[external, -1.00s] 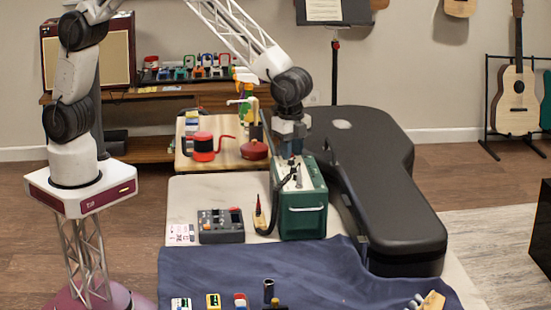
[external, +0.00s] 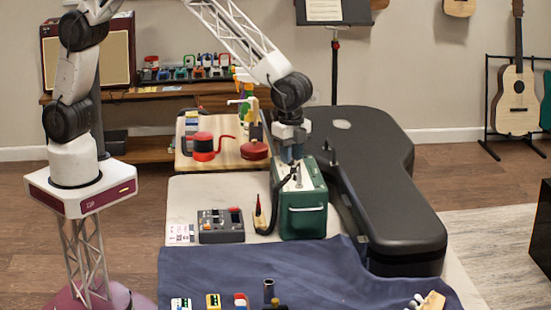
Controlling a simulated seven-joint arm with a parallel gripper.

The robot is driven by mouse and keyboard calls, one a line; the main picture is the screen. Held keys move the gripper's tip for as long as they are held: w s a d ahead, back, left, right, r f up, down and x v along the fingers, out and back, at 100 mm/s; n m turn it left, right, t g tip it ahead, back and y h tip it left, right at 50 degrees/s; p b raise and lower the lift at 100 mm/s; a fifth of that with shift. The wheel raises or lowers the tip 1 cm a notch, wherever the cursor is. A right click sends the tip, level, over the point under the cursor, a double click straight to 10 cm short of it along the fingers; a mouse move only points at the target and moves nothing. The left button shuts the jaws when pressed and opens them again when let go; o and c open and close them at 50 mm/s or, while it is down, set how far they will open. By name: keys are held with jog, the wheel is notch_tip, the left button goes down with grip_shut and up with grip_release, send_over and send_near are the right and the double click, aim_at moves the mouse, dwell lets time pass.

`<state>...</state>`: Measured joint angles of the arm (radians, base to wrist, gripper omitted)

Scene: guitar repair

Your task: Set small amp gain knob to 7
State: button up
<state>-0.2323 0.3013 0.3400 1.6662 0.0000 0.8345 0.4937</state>
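The small amp is a dark green box (external: 303,221) with a light handle on its front face, standing on the pale bench cover. A metal strip with small fittings (external: 298,180) runs along its top. I cannot pick out the gain knob or read its setting at this size. My gripper (external: 291,160) points down at the back part of the amp's top. Its fingertips are too small and partly hidden, so I cannot tell whether they touch a knob or are open or shut.
A black guitar case (external: 385,190) lies close along the amp's right side. A dark cable (external: 275,200) runs beside the amp. A blue cloth (external: 330,275) lies in front.

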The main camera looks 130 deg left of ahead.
jog(key=shift+f, duration=0.5)
jog(key=shift+r, duration=0.15)
dwell(0.6)
jog(key=shift+c, duration=0.2)
dwell(0.3)
jog(key=c, duration=0.4)
